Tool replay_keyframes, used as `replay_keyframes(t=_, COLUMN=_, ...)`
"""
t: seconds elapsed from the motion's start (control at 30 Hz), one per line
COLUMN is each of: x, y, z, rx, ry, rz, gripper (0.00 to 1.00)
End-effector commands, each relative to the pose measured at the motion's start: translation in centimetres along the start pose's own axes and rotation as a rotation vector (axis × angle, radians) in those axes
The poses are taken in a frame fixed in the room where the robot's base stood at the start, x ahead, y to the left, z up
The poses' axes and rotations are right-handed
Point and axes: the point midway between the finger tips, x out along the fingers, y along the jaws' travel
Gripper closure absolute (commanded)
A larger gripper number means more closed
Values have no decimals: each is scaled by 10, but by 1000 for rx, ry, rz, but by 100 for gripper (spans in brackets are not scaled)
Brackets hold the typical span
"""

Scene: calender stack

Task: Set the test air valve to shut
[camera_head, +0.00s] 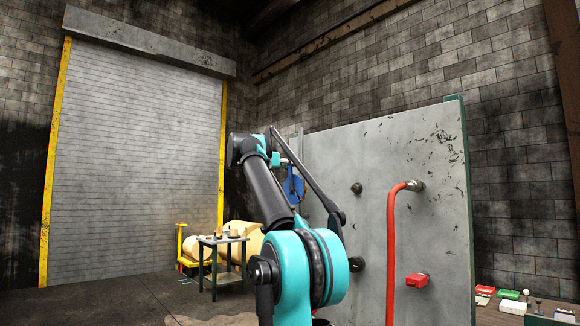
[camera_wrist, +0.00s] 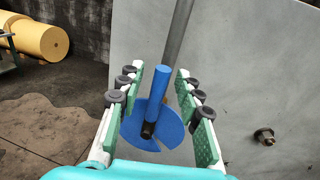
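A blue valve lever (camera_wrist: 158,92) with a round blue disc (camera_wrist: 176,128) behind it shows in the wrist view, in front of a grey pipe (camera_wrist: 178,35). I take it to be the test air valve; no label is readable. The blue part also shows in the head view (camera_head: 293,185), beside the far left edge of the panel. My gripper (camera_wrist: 160,70) is open, with one green-padded finger on each side of the lever and a visible gap on both sides. In the head view my arm partly hides the gripper.
A small table (camera_head: 222,241) and cream rolls (camera_head: 243,236) stand behind. Floor at left is clear.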

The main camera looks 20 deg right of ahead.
Motion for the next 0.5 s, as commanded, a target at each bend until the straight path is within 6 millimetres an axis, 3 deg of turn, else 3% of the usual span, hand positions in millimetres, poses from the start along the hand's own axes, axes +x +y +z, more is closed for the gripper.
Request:
replay_keyframes(t=0.37, x=5, y=0, z=0, rx=0, ry=0, rz=0, gripper=65)
replay_keyframes(t=0.5, x=5, y=0, z=0, rx=0, ry=0, rz=0, gripper=82)
